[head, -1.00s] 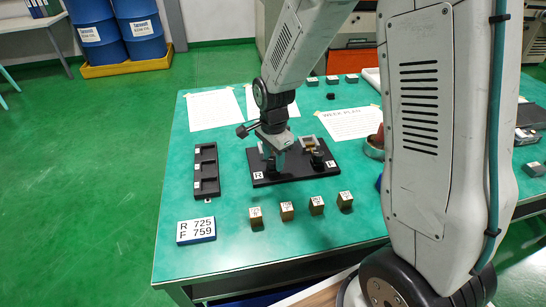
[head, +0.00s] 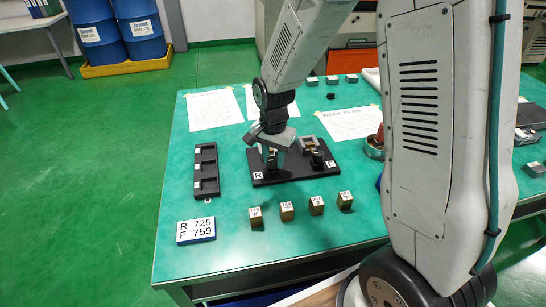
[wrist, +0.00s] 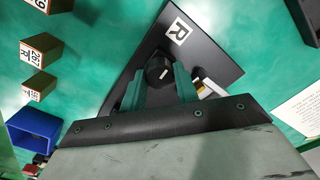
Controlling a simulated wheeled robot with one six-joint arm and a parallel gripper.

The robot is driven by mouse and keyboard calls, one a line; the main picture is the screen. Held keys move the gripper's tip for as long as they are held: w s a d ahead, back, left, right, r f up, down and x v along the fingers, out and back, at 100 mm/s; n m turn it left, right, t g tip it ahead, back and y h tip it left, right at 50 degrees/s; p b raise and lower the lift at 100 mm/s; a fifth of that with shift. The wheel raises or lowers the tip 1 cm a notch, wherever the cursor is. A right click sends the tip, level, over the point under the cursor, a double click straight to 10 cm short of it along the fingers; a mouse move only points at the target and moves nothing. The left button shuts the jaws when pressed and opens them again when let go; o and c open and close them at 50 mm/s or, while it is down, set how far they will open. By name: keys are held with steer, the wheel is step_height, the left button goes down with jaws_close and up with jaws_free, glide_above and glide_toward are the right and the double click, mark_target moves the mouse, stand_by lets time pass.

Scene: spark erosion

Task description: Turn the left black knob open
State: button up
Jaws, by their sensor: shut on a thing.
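The left black knob (wrist: 157,68) stands on a black base plate (head: 292,179), near a white label marked R (wrist: 178,30). A small white mark shows on the knob in the wrist view. My gripper (wrist: 160,82) has its two green fingers on either side of the knob and is shut on it. In the head view my gripper (head: 273,160) points down over the left of the plate and mostly hides this knob.
A black tray with slots (head: 206,171) lies left of the plate. Several small labelled blocks (head: 287,211) stand in front, with an R 725 / F 759 sign (head: 196,230) at the front left. Paper sheets (head: 214,110) lie behind. Green tabletop is bare between these things.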

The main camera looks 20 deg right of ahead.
mark_target(273, 159)
steer(key=n, duration=0.4)
steer(key=shift+n, duration=0.3)
steer(key=n, duration=0.3)
steer(key=shift+n, duration=0.4)
steer(key=n, duration=0.8)
steer(key=shift+n, duration=0.5)
steer(key=o, duration=1)
steer(key=shift+c, duration=0.2)
steer(key=shift+r, duration=0.1)
step_height(273, 159, up, 8)
steer(key=shift+f, duration=0.15)
